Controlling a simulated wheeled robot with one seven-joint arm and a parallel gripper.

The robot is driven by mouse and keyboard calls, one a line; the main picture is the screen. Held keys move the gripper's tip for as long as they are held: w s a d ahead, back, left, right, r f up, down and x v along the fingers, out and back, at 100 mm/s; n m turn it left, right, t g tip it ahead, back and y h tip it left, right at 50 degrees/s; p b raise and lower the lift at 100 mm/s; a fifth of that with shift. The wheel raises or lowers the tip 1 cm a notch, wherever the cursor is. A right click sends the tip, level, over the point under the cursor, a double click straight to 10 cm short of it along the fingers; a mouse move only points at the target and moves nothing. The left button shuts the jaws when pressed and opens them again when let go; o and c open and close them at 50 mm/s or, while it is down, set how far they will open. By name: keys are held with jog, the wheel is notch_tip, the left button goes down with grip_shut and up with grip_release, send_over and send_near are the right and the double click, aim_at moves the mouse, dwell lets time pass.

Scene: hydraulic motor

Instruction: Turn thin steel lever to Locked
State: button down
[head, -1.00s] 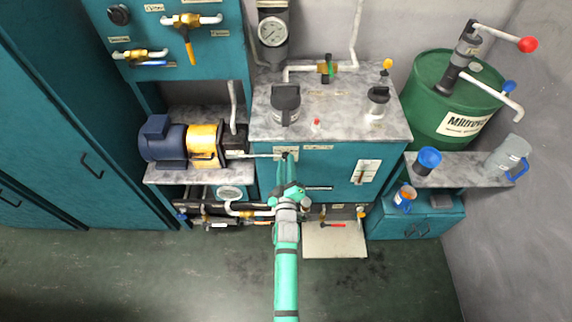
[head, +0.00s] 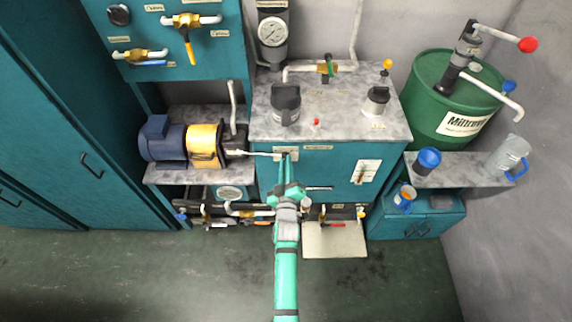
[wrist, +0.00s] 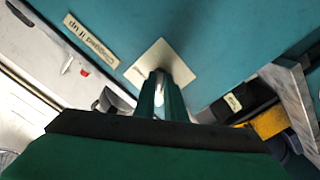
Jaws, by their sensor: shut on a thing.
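A thin pale steel lever (head: 262,154) shows in the head view at the upper left of the teal tank front (head: 330,170), running left from my gripper (head: 286,158). A small cream label plate (wrist: 160,64) lies behind the fingertips; its writing is not readable. In the wrist view my gripper (wrist: 160,92) is nearly closed, its dark green fingers close together over the plate. It is shut on the lever's end, which the fingers hide. The lever's exact angle against its marks cannot be told.
A blue and yellow motor (head: 185,142) sits left of the lever on a marble shelf. A gauge plate (head: 365,172) is on the tank front at right. Below are pipes and valves with a red lever (head: 333,225). A green drum (head: 448,100) stands at right.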

jog(key=shift+a+m, duration=0.1)
jog(key=shift+m, duration=8.2)
jog(key=c, duration=1.8)
grip_release()
jog(key=s, duration=1.1)
